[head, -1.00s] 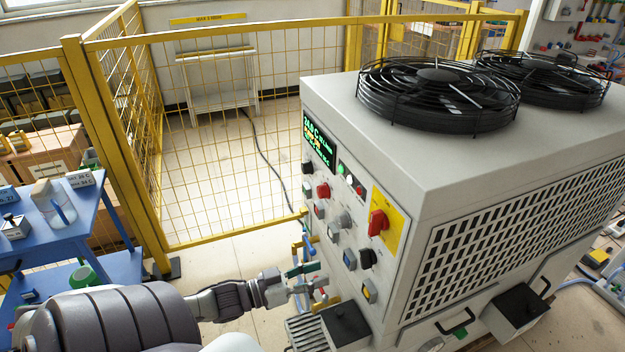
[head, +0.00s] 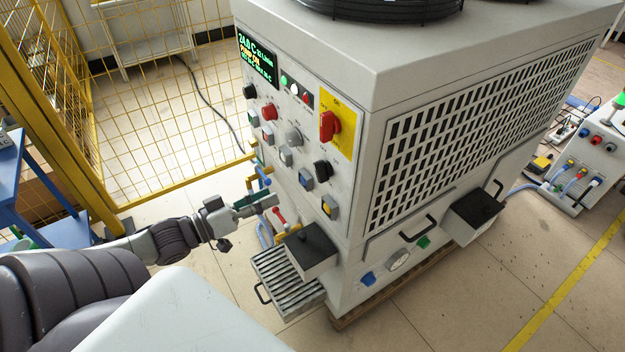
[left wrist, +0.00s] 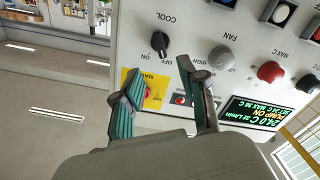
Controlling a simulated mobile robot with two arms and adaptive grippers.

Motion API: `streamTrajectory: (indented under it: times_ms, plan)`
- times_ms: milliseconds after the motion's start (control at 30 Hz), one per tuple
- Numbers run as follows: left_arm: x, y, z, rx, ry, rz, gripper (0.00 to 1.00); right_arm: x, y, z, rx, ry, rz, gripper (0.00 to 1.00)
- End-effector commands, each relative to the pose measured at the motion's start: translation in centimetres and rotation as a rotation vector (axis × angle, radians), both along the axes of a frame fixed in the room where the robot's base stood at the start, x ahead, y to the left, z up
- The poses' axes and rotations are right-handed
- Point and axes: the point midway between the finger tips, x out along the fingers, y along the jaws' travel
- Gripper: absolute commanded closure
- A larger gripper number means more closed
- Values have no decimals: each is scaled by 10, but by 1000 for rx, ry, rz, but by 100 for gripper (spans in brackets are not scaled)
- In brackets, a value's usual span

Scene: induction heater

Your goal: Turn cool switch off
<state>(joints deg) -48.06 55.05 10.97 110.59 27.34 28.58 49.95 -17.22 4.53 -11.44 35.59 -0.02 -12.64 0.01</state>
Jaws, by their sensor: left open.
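The cool switch is a black rotary knob (head: 322,170) on the front panel of the white machine, below the red main switch. In the left wrist view the black knob (left wrist: 160,43) appears upside down beside the label COOL, with OFF and ON marks. Its exact pointer direction is hard to tell. My left gripper (head: 268,201) is open and empty, left of the panel's lower part and apart from the knob. In the left wrist view its teal fingers (left wrist: 157,72) are spread, with the knob beyond the gap between the tips. My right gripper is out of view.
The red main switch (head: 329,126) on its yellow plate stands out close above the knob. Other knobs and square buttons (head: 306,178) are near. A black-lidded box (head: 310,252) juts out below the panel. A yellow mesh fence (head: 150,60) stands behind.

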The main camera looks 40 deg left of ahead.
Motion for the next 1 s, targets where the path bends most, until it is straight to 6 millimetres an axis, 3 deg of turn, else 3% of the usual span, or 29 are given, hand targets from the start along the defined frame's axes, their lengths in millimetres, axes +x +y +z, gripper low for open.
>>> streamTrajectory:
  times_ms: [600, 800, 1000]
  plan:
    - [93, -38, 3, 2, -9, 0, 58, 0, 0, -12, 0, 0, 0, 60]
    - [113, -47, 2, 1, -5, 0, 58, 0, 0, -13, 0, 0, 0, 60]
    - [121, -50, 2, 4, -2, -1, 58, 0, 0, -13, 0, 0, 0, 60]
